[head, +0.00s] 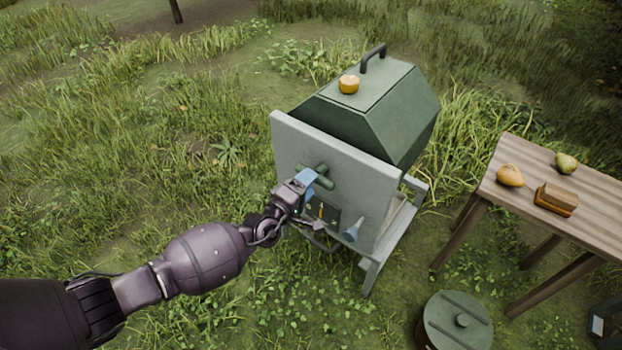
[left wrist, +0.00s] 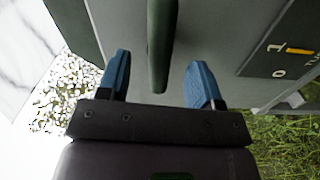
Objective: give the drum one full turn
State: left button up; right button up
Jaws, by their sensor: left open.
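The green faceted drum (head: 385,115) sits in a grey stand behind an upright grey panel (head: 360,165). A black handle (head: 373,56) is on its top face. A green crank bar (head: 318,176) is on the front of the panel, and it also shows in the left wrist view (left wrist: 161,45). My left gripper (head: 308,180) is at this bar, open. In the left wrist view its blue fingers (left wrist: 161,80) stand either side of the bar's end, with gaps on both sides. A dark dial plate (left wrist: 285,45) with 0, 1 and a yellow mark is on the panel.
An orange fruit (head: 348,85) rests on the drum's top. A grey-blue cone-shaped part (head: 354,230) juts from the panel. A wooden table (head: 525,200) at right holds a yellow fruit, a green pear and a brown block. A green-lidded round container (head: 457,335) stands below. Grass lies open at left.

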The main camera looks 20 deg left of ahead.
pick_arm(q)
jog(key=p+v, duration=0.1)
jog(key=v, duration=0.6)
pick_arm(e)
jog(key=r, duration=0.1)
jog(key=w+r, duration=0.1)
jog(key=r, duration=0.1)
jog(key=shift+w+t, duration=0.1)
jog(key=shift+t, duration=0.2)
